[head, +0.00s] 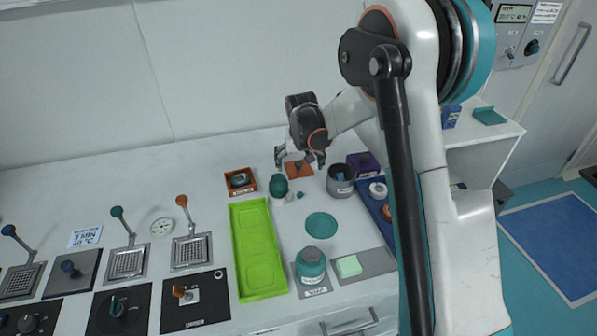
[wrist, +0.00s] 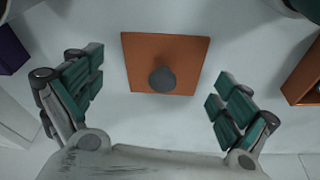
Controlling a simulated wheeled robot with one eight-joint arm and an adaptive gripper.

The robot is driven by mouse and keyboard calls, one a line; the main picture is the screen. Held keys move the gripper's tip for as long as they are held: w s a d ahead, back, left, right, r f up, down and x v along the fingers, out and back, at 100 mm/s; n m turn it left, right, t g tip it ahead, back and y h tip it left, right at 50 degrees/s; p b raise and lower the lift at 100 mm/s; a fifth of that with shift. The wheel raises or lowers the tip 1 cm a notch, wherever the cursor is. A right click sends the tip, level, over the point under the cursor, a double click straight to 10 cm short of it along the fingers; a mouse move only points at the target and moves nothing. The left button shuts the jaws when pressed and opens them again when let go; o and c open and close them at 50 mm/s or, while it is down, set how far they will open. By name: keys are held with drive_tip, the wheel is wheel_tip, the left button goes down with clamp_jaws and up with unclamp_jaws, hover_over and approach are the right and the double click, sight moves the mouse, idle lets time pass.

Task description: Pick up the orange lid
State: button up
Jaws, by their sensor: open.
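The orange lid (wrist: 188,52) is a flat square with a round grey knob (wrist: 162,79) in its middle. It lies flat on the white table top. In the head view the lid (head: 297,173) is near the back of the table, partly hidden under my gripper (head: 300,158). In the wrist view my gripper (wrist: 155,105) is open, its green-padded fingers on either side of the lid and apart from it. Nothing is between the fingers except the view of the lid and knob below.
An orange open box (head: 240,182) stands left of the lid. A teal jar (head: 279,185) stands just in front, a grey cup (head: 341,180) and a purple box (head: 365,164) to the right. A green tray (head: 256,250) lies front left. The wall is close behind.

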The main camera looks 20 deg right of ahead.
drive_tip(key=shift+s+r, duration=0.1)
drive_tip(key=c, duration=1.5)
drive_tip(key=shift+s, duration=0.1)
drive_tip(key=c, duration=0.3)
drive_tip(key=shift+c, duration=0.2)
